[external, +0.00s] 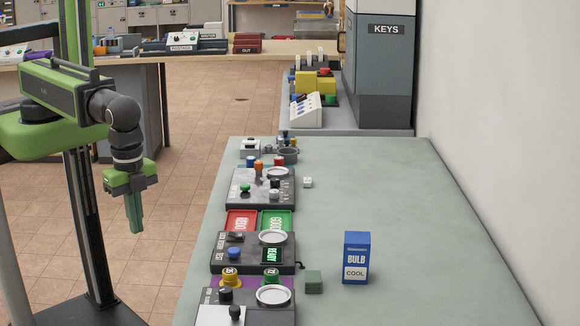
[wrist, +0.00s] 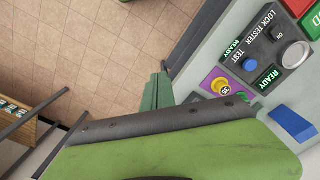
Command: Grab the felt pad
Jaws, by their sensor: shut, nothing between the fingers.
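A small grey-green block (external: 313,282), which looks like the felt pad, sits on the counter beside the front panels, left of the blue and white bulb box. I cannot make it out in the wrist view. My gripper (external: 134,229) hangs fingers-down above the tiled floor, left of the counter and well apart from the block. Its green fingers are together with nothing between them. They also show in the wrist view (wrist: 158,92), partly hidden behind my own wrist body.
The bulb box (external: 356,258) stands upright right of the block. Panels with knobs and trays, such as the lock tester panel (external: 252,252), line the counter's left edge. The counter (external: 410,210) is bare to the right. A grey KEYS cabinet (external: 384,60) stands behind.

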